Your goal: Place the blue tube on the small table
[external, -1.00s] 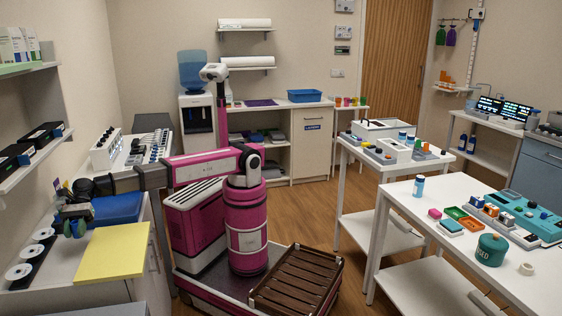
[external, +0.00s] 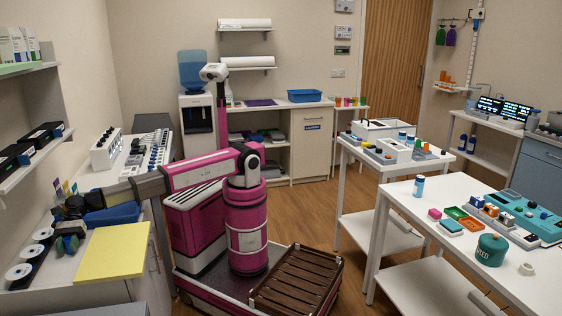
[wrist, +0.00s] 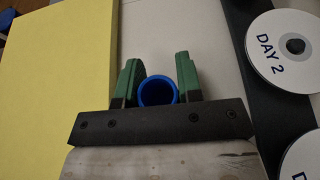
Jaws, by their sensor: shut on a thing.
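The blue tube (wrist: 158,92) shows as a round open rim between the two green fingers of my gripper (wrist: 157,86) in the wrist view. My gripper is shut on it. In the external view my gripper (external: 70,232) is low over the left counter, between the yellow sheet and the black strip of discs; the tube cannot be made out there. A small white table (external: 352,108) with coloured cups stands by the back wall, right of the shelf unit. Larger white tables stand at the right; I cannot tell from the pictures which one the task means.
A yellow sheet (external: 112,252) lies right of my gripper on the counter. A blue tray (external: 122,213) is partly hidden behind my arm. A black strip with white discs (external: 20,272) lies to the left.

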